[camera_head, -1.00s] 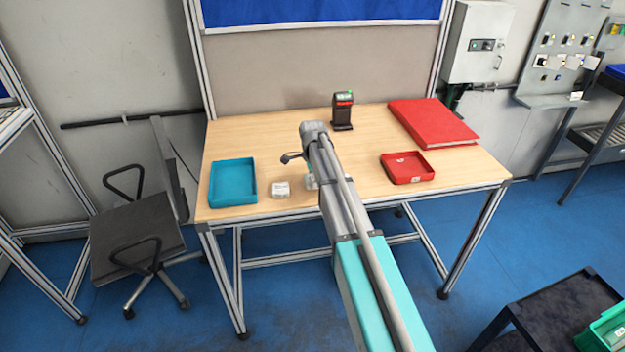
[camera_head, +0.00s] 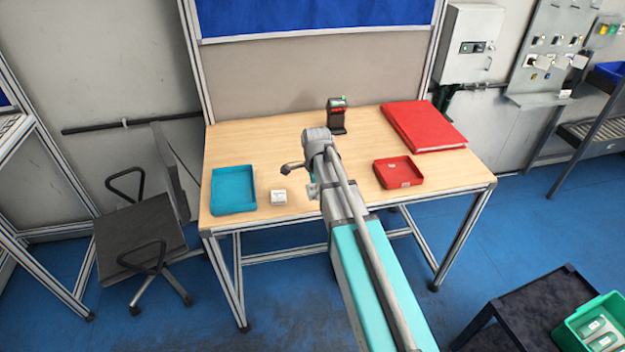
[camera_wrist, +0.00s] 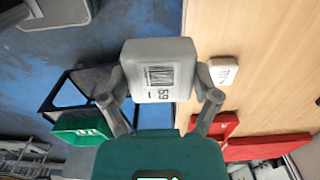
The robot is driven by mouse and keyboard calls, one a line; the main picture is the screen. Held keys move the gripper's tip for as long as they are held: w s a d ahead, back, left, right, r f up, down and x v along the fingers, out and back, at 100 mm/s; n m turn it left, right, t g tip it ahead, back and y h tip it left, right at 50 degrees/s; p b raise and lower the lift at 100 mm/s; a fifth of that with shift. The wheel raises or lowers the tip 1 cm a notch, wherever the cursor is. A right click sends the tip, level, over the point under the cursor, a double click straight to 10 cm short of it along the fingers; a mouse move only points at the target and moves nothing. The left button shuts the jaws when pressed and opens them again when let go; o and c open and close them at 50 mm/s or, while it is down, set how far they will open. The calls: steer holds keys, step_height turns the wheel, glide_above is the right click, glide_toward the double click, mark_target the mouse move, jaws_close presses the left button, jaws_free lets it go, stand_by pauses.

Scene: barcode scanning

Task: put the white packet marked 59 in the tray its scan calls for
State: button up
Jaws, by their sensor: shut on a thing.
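My gripper (camera_wrist: 163,80) is shut on the white packet marked 59 (camera_wrist: 184,62), one finger on each side. Its barcode and number face the wrist camera. In the head view my arm hides most of the gripper and the packet. The blue-teal tray (camera_head: 233,206) stands empty at the table's left. The red tray (camera_head: 402,184) is at the right with a small pale mark inside; it also shows in the wrist view (camera_wrist: 230,118). The scanner (camera_head: 337,118) stands at the back middle, with green and red lights lit.
Another white packet (camera_head: 279,197) lies on the table right of the teal tray. A red binder (camera_head: 425,127) lies at the back right. A green crate (camera_head: 590,322) with packets sits on a dark cart (camera_head: 530,303). A chair (camera_head: 150,230) stands left of the table.

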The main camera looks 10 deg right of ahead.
steer(key=shift+s+r, duration=0.25)
steer(key=shift+s, duration=0.3)
steer(key=shift+s+r, duration=0.25)
steer(key=shift+s, duration=0.25)
steer(key=shift+f, duration=0.15)
step_height(320, 180, down, 3)
steer(key=b, duration=0.2)
steer(key=shift+b, duration=0.35)
steer(key=shift+s, duration=0.1)
